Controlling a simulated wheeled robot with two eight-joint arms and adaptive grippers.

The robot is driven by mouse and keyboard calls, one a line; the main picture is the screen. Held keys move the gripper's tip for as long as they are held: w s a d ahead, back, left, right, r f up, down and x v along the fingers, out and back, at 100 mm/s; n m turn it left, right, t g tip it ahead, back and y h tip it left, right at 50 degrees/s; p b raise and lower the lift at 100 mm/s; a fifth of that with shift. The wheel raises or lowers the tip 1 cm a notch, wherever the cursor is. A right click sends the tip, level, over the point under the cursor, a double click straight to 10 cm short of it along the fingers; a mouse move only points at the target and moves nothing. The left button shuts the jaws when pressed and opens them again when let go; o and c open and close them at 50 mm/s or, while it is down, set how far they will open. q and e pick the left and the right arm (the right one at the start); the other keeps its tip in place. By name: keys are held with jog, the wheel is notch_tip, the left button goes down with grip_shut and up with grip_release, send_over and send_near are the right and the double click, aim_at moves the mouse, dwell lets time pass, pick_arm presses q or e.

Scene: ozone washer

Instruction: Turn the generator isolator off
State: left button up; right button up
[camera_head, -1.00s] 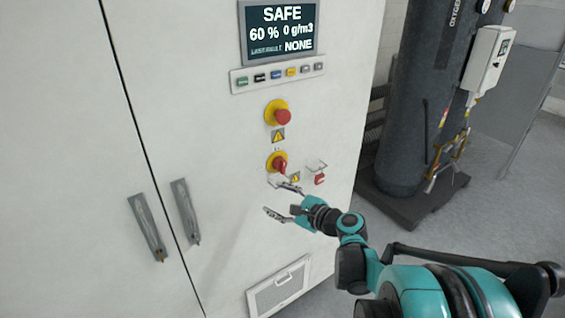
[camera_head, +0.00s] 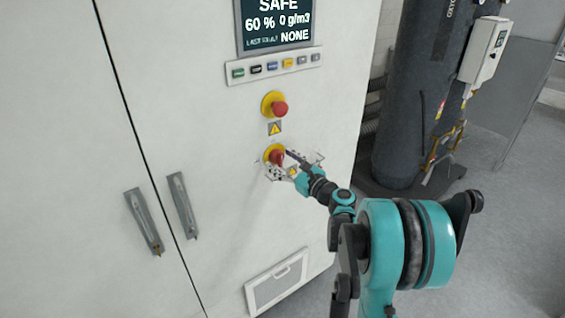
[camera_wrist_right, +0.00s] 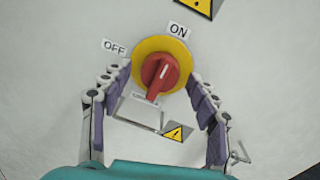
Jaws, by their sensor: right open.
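The generator isolator is a red rotary knob (camera_head: 277,157) on a yellow round plate, low on the white cabinet front. In the right wrist view the knob (camera_wrist_right: 160,76) has its white mark pointing up and slightly right, toward the ON label (camera_wrist_right: 179,30). The OFF label (camera_wrist_right: 114,47) is at its upper left. My right gripper (camera_head: 281,165) is open at the knob. In the wrist view its fingers (camera_wrist_right: 158,75) stand on either side of the knob and yellow plate; contact with the knob cannot be told. My left gripper is out of view.
A red mushroom button (camera_head: 280,109) on yellow sits above the isolator, with a warning label (camera_head: 275,128) between. Higher are a row of small buttons (camera_head: 273,66) and a display (camera_head: 276,26). Door handles (camera_head: 184,205) are at left, a vent (camera_head: 276,283) below, and a dark tank (camera_head: 415,100) at right.

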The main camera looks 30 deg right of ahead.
jog(key=c, duration=1.2)
jog(key=shift+o, duration=0.2)
jog(key=shift+n, duration=0.4)
jog(key=n, duration=0.3)
jog(key=shift+r+n, duration=0.1)
jog(key=shift+n, duration=0.3)
jog(key=n, duration=0.4)
jog(key=shift+g+h, duration=0.3)
jog(key=n, duration=0.4)
jog(key=shift+n, duration=0.3)
jog(key=shift+a+n+h, duration=0.1)
jog(key=shift+n+h, duration=0.3)
jog(key=shift+n, duration=1.5)
